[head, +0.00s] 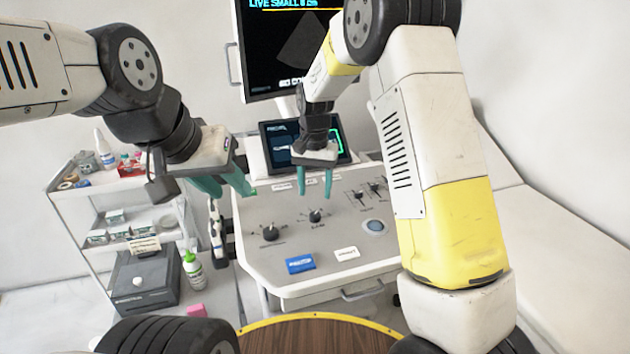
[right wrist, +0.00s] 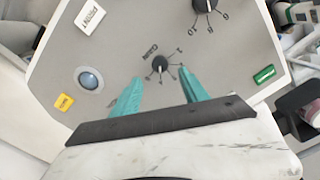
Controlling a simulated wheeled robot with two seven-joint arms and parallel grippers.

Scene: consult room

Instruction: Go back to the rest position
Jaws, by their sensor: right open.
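My left gripper (head: 238,192) hangs over the left edge of the grey control panel (head: 345,245). Its two teal fingers stand apart with nothing visible between them. My right gripper (head: 314,192) is above the middle of the panel, pointing down, open and empty. In the right wrist view its teal fingertips (right wrist: 160,82) stand on either side of the line to a black knob (right wrist: 160,63). The knob shows free of the fingers, and its pointer is visible. In the head view a knob (head: 315,215) stands below the right gripper.
A monitor (head: 290,50) and a small tablet screen (head: 285,145) stand behind the panel. A white shelf cart (head: 75,205) with bottles and boxes is at left. An examination couch (head: 560,240) is at right. A round wooden top (head: 320,335) is in front.

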